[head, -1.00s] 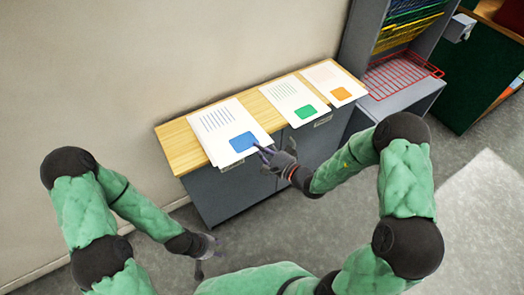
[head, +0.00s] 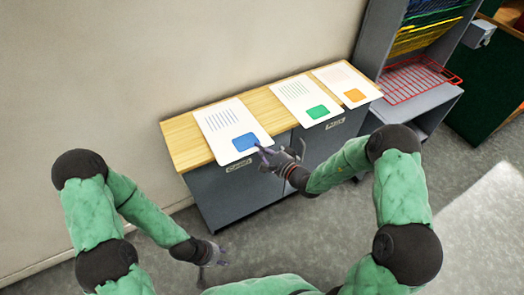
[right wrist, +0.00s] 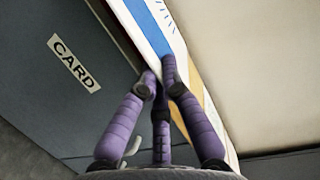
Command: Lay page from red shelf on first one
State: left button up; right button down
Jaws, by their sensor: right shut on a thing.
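A white page with a blue block (head: 226,122) lies at the left end of the wooden counter (head: 186,147). A page with a green block (head: 297,96) and one with an orange block (head: 340,77) lie to its right. The red wire shelf (head: 405,82) at the right looks empty. My right gripper (head: 268,155) is at the blue page's front right corner. In the right wrist view its fingertips (right wrist: 158,84) are closed on the page's edge (right wrist: 147,32). My left gripper (head: 214,256) hangs low in front of the counter, apart from everything; its jaws are unclear.
Yellow, green and blue wire shelves (head: 425,36) sit above the red one in a grey rack (head: 372,38). The grey cabinet under the counter carries a CARD label (right wrist: 73,63). A wall stands behind. Bare counter shows left of the blue page.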

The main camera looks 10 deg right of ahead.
jog(key=shift+w+f, duration=0.15)
jog(key=shift+f, duration=0.1)
jog(key=c, duration=0.6)
grip_release()
jog(key=shift+f, duration=0.15)
jog(key=shift+f+b, duration=1.3)
jog(key=shift+f, duration=0.05)
jog(key=s+d+p, duration=0.1)
jog(key=s+d, duration=0.1)
jog(key=s, duration=0.6)
jog(key=shift+s+d, duration=0.3)
jog(key=shift+d, duration=0.05)
